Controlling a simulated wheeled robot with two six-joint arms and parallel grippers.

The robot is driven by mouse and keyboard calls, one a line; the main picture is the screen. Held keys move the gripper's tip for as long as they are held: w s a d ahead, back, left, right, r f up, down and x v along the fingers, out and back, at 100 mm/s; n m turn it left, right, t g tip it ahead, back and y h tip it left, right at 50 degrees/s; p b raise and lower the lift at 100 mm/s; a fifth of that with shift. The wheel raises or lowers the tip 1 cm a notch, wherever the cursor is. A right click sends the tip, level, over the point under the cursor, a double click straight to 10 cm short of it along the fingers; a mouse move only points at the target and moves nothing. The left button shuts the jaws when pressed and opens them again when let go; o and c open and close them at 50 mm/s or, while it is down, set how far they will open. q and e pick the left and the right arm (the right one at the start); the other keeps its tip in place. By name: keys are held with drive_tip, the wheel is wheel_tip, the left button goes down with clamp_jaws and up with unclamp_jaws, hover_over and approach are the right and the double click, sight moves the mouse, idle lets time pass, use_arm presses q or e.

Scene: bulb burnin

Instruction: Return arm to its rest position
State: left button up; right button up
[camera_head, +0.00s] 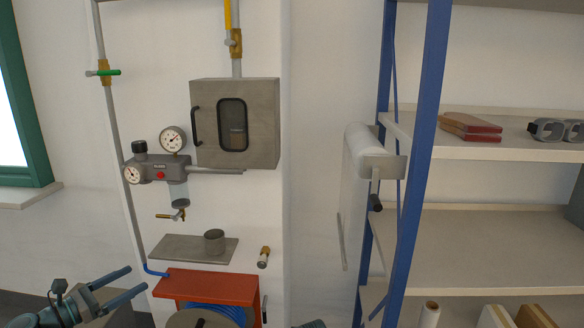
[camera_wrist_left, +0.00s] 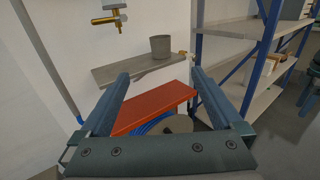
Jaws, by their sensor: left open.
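My left gripper (camera_head: 138,278) comes in at the lower left of the head view. Its two fingers are spread apart with nothing between them. In the left wrist view the open fingers (camera_wrist_left: 160,73) frame a red-orange cover (camera_wrist_left: 155,107) and a grey shelf plate (camera_wrist_left: 130,72) with a small grey cup (camera_wrist_left: 161,46). The fingers appear clear of these, though the exact gap is hard to judge. My right gripper does not show clearly; only a small dark piece is seen at the bottom edge of the head view.
A grey cabinet with a window (camera_head: 258,127) and a gauge unit (camera_head: 165,168) hang on the wall. Below are the cup (camera_head: 214,241), the red cover (camera_head: 205,284) and a blue hose reel (camera_head: 230,314). A blue-framed shelf rack (camera_head: 417,165) stands at right.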

use_arm(q)
drive_tip(key=s+d+f+m+g+y, duration=0.1)
drive_tip(key=d+f+m+g, duration=0.5)
drive_tip(key=d, duration=0.6)
drive_tip(key=s+d+f+m+g, duration=0.1)
drive_tip(key=d+f+m+g, duration=0.3)
drive_tip(key=d+f+m, duration=0.55)
drive_tip(key=s+d+f+m+g+y, duration=0.55)
drive_tip(key=s+d+m+y, duration=0.65)
drive_tip(key=m, duration=0.4)
wheel_tip(320, 180, up, 14)
drive_tip(key=s+d+t+p, duration=0.1)
drive_tip(key=p, duration=1.3)
drive_tip(key=shift+f+m+h, duration=0.15)
drive_tip(key=shift+m+h, duration=0.2)
drive_tip(key=shift+h, duration=0.05)
